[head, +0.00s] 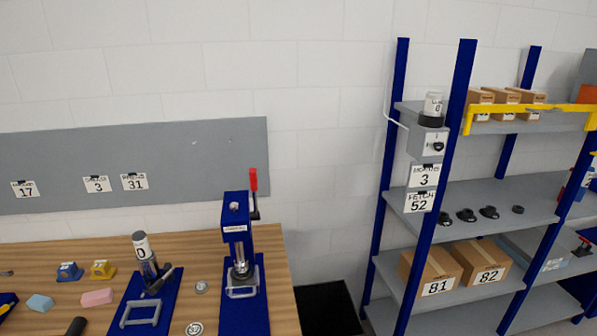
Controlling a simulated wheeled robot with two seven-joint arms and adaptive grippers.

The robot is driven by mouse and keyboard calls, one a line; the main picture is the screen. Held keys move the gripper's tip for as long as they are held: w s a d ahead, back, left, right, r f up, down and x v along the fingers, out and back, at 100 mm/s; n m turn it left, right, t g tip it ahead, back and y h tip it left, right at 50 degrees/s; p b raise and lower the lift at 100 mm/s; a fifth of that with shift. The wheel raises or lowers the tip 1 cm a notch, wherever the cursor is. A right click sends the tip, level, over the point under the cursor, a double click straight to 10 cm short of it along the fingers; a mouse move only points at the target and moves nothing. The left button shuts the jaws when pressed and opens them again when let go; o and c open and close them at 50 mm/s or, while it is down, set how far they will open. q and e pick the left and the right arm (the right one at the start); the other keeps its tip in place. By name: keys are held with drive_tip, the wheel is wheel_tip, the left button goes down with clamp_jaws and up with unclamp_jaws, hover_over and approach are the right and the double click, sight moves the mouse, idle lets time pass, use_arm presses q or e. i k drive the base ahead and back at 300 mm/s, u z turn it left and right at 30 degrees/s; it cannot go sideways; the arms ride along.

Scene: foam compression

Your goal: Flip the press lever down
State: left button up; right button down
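The blue press (236,215) stands near the right end of the wooden table in the head view. Its lever has a red handle (253,180) that points straight up, on the right side of the press head. A metal plunger (240,268) sits low on the press, above a grey frame (242,286) on the blue base. What lies under the plunger is too small to tell. Neither of my grippers shows in the head view.
A second blue fixture (145,290) with a label reading 0 stands left of the press. Small foam-like blocks (97,297) lie further left on the wooden table (275,270). Blue-framed shelving (455,180) with boxes stands right, beyond a floor gap with a black mat (328,308).

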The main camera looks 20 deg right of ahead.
sight(255, 215)
drive_tip(key=z, duration=0.25)
drive_tip(key=i, duration=1.15)
drive_tip(key=u, duration=0.55)
